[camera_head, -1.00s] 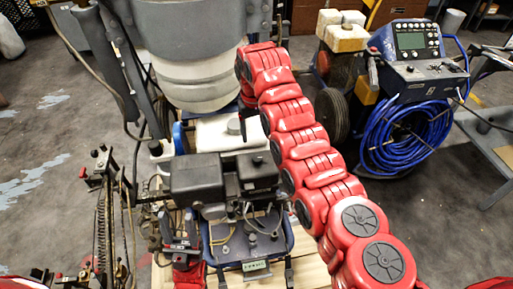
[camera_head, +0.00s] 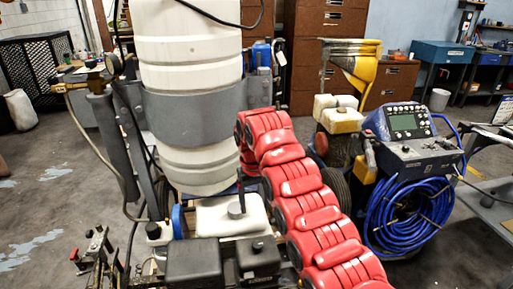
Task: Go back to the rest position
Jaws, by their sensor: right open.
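A red, segmented arm, which I take for my right one, runs from the lower right towards the middle of the head view. My right gripper (camera_head: 250,134) is at its far end and open; its fingertips are hard to make out against the machine. Nothing shows between its jaws. It is in front of the line striper's large white tank (camera_head: 192,60), near the black engine (camera_head: 222,262) and a small white box-like tank (camera_head: 230,216). I cannot tell whether it touches them. My left gripper is out of the picture.
To the right stands a blue control unit (camera_head: 408,128) with a coiled blue hose (camera_head: 405,212). A yellow hopper (camera_head: 358,66) stands behind. Brown cabinets (camera_head: 318,45) and a blue workbench (camera_head: 442,56) line the back. Grey floor (camera_head: 30,205) is open at left.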

